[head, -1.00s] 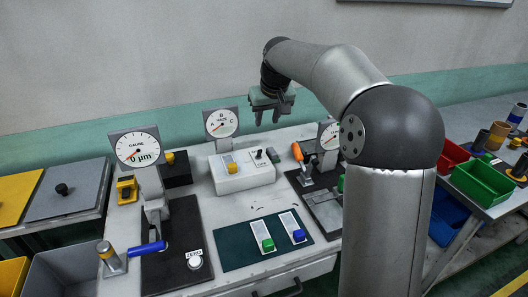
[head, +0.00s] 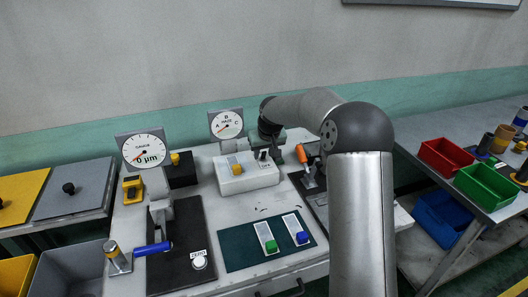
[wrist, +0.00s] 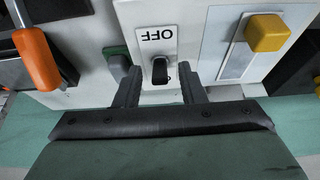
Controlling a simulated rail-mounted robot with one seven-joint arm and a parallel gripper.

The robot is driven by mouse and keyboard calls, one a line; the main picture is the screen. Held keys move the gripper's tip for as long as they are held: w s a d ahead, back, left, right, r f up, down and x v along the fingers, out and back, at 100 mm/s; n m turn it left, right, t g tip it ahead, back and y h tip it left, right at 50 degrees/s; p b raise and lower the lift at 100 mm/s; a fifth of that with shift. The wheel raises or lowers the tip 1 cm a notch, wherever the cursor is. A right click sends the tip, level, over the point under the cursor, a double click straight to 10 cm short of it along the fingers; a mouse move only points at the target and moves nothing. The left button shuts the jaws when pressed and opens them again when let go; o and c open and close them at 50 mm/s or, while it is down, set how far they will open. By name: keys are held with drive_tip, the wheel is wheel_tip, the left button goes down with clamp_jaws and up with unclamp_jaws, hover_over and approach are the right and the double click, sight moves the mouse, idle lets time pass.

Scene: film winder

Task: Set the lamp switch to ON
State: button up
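The lamp switch (wrist: 160,72) is a black toggle on a white plate. An OFF label (wrist: 156,36), upside down in the wrist view, sits beside it. In the head view the switch (head: 264,158) is at the right end of the white box (head: 250,180), partly covered by my gripper. My gripper (wrist: 159,80) is open, with one dark finger on each side of the toggle. Gaps show between the fingers and the toggle, so I see no grip on it. The fingertips are hard to make out in the head view.
A yellow knob (wrist: 266,33) on a slide plate is on the same box. An orange handle (wrist: 36,58) and a green block (wrist: 119,60) are on the other side of the gripper. A dial gauge (head: 227,125) stands behind the box.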

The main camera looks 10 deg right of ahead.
drive_tip(key=shift+w+f, duration=0.1)
drive_tip(key=shift+f, duration=0.05)
clamp_jaws()
